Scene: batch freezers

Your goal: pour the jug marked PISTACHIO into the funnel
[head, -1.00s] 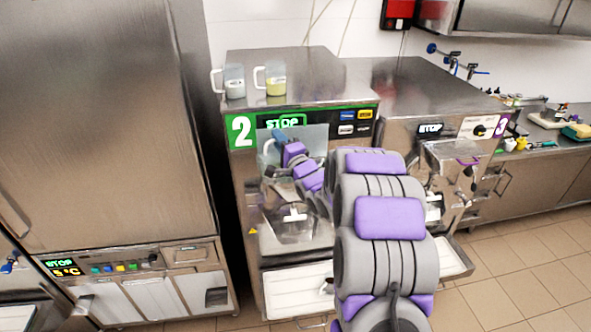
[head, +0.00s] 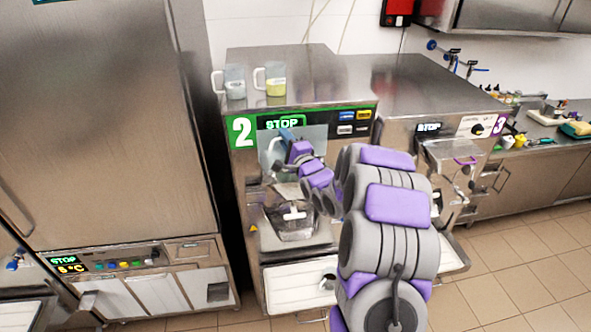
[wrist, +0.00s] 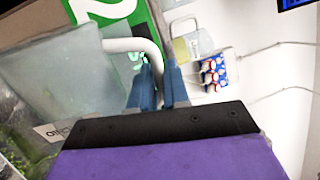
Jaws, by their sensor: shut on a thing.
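My gripper (head: 286,135) is in front of the machine marked 2, shut on the white handle (wrist: 147,45) of a translucent jug (wrist: 80,85). In the wrist view the jug fills the left side and looks tilted. Green contents or residue show at its lower left. A white label on it is only partly readable, ending in letters like "CHIO". In the head view the jug is hard to separate from a clear panel behind my gripper. I cannot clearly pick out the funnel; a metal chute (head: 287,190) is just below my gripper.
Two other jugs stand on top of machine 2: a pale one (head: 235,84) and a yellow one (head: 276,82). A clear container (head: 296,222) is below my gripper, above a white tray (head: 296,288). Machine 3 (head: 440,135) is on the right, a tall steel cabinet (head: 110,130) on the left.

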